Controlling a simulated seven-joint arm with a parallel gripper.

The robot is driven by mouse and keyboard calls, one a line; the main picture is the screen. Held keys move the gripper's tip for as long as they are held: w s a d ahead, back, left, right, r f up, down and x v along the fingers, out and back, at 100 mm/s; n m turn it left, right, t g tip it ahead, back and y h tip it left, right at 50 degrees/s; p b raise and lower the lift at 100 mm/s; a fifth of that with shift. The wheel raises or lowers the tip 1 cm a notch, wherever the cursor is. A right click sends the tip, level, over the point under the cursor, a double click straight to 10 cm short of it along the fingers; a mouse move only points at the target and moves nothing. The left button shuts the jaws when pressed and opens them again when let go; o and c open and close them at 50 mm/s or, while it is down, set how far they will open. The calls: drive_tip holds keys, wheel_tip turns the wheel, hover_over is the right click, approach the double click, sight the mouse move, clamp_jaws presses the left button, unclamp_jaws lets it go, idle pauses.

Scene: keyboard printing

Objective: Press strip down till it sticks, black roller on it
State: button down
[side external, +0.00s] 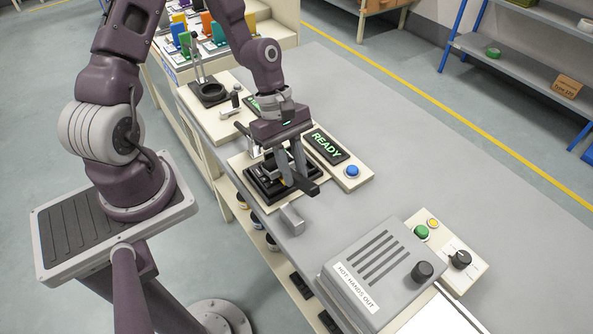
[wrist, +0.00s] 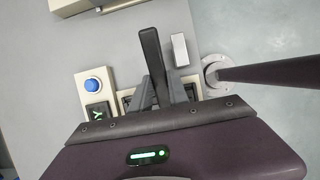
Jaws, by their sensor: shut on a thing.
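My gripper (side external: 288,183) is shut on a black bar-shaped tool, which I take for the black roller (side external: 306,187). In the wrist view the roller (wrist: 150,50) sticks out beyond the grey fingers of my gripper (wrist: 160,92). In the side view the fingers and roller are over the right side of a black fixture (side external: 262,190) on a cream base. I cannot tell whether the roller touches anything beneath it. The strip cannot be made out; my fingers and the roller cover part of the fixture.
A panel reading READY (side external: 326,146) with a blue button (side external: 352,171) stands close behind the fixture. A small grey block (side external: 291,220) lies near the front edge. A grey heater box (side external: 375,265) marked hot is at the right. The grey tabletop (side external: 400,190) between is clear.

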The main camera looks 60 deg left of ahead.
sight(304, 180)
drive_tip(key=shift+d+r, duration=0.1)
drive_tip(key=shift+d, duration=1.65)
drive_tip(key=shift+a, duration=1.5)
drive_tip(key=shift+r, duration=3.4)
